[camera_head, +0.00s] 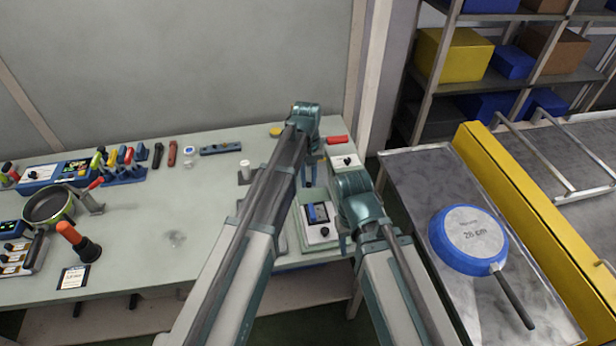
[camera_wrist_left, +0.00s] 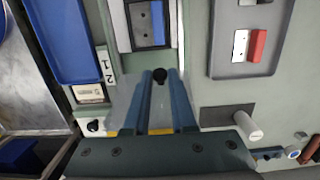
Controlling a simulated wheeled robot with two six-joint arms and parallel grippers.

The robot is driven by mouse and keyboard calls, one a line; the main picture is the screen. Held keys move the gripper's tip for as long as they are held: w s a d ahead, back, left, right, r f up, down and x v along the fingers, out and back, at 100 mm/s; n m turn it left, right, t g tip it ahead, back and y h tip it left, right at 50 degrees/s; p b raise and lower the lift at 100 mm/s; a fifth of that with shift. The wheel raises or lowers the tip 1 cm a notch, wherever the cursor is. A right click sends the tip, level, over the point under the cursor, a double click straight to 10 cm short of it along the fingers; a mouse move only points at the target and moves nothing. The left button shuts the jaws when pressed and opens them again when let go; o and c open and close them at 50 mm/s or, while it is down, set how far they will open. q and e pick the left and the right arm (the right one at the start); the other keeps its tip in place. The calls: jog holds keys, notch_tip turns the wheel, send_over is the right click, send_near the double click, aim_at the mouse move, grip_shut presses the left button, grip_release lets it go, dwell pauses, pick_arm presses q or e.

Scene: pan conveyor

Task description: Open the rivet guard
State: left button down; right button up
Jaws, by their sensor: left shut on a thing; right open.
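My left gripper (camera_head: 309,182) reaches down on the far side of the rivet station (camera_head: 302,238), a pale green box on the bench. The knob sits beside the station's framed blue-and-grey part (camera_wrist_left: 150,22); that part also shows in the head view (camera_head: 317,214). I cannot tell whether the guard stands open or closed. My right gripper (camera_head: 342,242) is open beside the station's right side, partly hidden by its own arm.
A white cylinder (camera_wrist_left: 250,130) and a grey tray (camera_wrist_left: 228,68) with a red block (camera_wrist_left: 257,46) lie near the left gripper. A blue pan (camera_head: 468,240) lies upside down on the metal table at right. The bench's middle left is mostly clear.

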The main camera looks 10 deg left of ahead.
aim_at(307, 173)
pick_arm(q)
jog(key=shift+s+r+g, duration=0.2)
jog(key=shift+r+g, duration=0.05)
jog(key=shift+g, duration=0.25)
jog(key=c, duration=0.8)
grip_release()
jog(key=shift+o, duration=0.2)
jog(key=shift+r, duration=0.1)
jog(key=w+r+p, duration=0.3)
jog(key=r+p, duration=1)
jog(key=shift+a+r+p, duration=0.2)
jog(key=shift+a+p, duration=0.15)
jog(key=shift+a, duration=0.1)
